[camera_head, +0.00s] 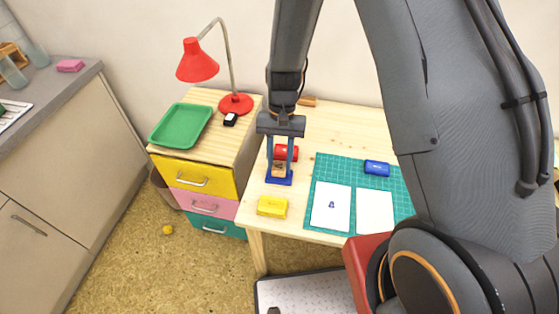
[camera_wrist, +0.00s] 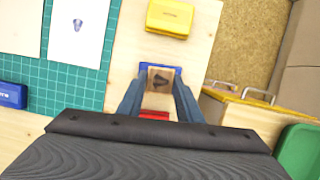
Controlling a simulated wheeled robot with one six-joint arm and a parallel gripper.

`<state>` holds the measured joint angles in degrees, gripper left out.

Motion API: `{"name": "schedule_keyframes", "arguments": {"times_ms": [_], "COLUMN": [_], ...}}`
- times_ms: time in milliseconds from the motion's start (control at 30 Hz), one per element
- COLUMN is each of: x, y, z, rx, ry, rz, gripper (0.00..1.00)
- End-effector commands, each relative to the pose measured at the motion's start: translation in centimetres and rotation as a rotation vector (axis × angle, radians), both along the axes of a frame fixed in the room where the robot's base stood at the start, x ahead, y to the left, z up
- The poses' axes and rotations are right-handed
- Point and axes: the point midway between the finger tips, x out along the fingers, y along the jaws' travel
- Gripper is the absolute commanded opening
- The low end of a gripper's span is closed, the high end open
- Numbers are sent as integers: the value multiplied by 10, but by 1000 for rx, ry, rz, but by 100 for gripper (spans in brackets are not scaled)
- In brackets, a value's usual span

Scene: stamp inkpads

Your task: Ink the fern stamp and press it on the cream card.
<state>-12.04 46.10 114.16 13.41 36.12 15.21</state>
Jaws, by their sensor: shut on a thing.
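My gripper (camera_head: 279,163) has blue fingers and is shut on a small wooden stamp (camera_head: 279,170), which also shows between the fingers in the wrist view (camera_wrist: 160,78). A dark motif marks its top; its underside is hidden. A blue flat piece (camera_head: 279,180) lies right under or around the stamp; I cannot tell whether they touch. A red inkpad (camera_head: 290,152) lies just behind, a yellow inkpad (camera_head: 272,206) in front, and a blue inkpad (camera_head: 377,168) on the mat. Two pale cards lie there: one with a dark mark (camera_head: 323,216), one plain (camera_head: 375,212), looking creamier in the wrist view (camera_wrist: 20,25).
The green cutting mat (camera_head: 345,167) lies to the right on the wooden table (camera_head: 340,125). At left, a drawer unit (camera_head: 205,178) carries a green tray (camera_head: 180,125), a red lamp (camera_head: 235,103) and a small black object (camera_head: 230,119). Bare table lies behind the mat.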

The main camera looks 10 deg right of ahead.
Motion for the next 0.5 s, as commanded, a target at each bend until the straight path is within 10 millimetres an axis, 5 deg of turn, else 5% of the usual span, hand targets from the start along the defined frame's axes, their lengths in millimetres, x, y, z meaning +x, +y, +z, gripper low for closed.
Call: {"name": "schedule_keyframes", "arguments": {"times_ms": [500], "x": [0], "y": [0], "z": [-6], "rx": [0], "ry": [0], "rz": [0], "gripper": [16]}}
